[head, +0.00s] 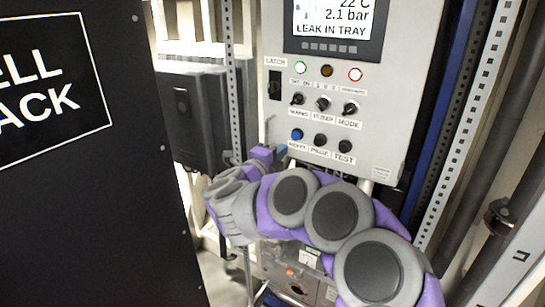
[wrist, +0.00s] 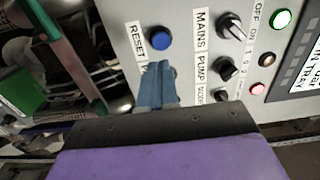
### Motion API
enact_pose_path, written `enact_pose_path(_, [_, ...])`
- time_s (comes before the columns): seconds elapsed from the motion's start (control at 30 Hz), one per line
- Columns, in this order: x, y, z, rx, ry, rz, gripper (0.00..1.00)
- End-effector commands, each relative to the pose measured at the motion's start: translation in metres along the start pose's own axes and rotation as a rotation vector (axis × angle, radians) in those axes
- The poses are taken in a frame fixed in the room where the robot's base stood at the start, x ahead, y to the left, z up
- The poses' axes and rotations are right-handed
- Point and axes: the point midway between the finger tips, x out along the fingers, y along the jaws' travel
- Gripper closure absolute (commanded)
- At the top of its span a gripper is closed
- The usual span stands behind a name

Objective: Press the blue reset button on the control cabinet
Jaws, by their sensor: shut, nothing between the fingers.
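The control cabinet (head: 404,60) is a light grey panel in the head view, with a screen, lamps, knobs and buttons. The blue reset button (head: 297,134) is at the left of the bottom button row. In the wrist view the button (wrist: 161,38) shows clearly beside its RESET label. My gripper (wrist: 158,68) is shut and empty, its blue-grey fingertips just below the button in that picture. Whether they touch the panel cannot be told. In the head view my gripper (head: 281,151) is at the panel's lower left, just below and left of the button.
Two black buttons (head: 320,140) (head: 345,146) sit right of the blue one. Several black knobs (head: 323,103) are above. A dark panel (head: 80,200) fills the left, and a black box (head: 190,110) stands behind. A perforated post (head: 470,120) is at right.

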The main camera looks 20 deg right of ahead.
Motion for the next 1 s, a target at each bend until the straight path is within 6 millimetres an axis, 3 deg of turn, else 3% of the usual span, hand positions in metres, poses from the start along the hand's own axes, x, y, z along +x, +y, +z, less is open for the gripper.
enact_pose_path(0.1, [0.024,-0.002,-0.001,-0.001,0.007,-0.004,1.0])
enact_pose_path(0.4, [0.069,-0.002,-0.002,0.002,0.004,-0.002,1.0])
enact_pose_path(0.6, [0.08,-0.001,-0.003,0.002,0.001,0.0,1.0])
enact_pose_path(1.0, [0.081,0.0,0.0,0.001,0.001,-0.001,1.0])
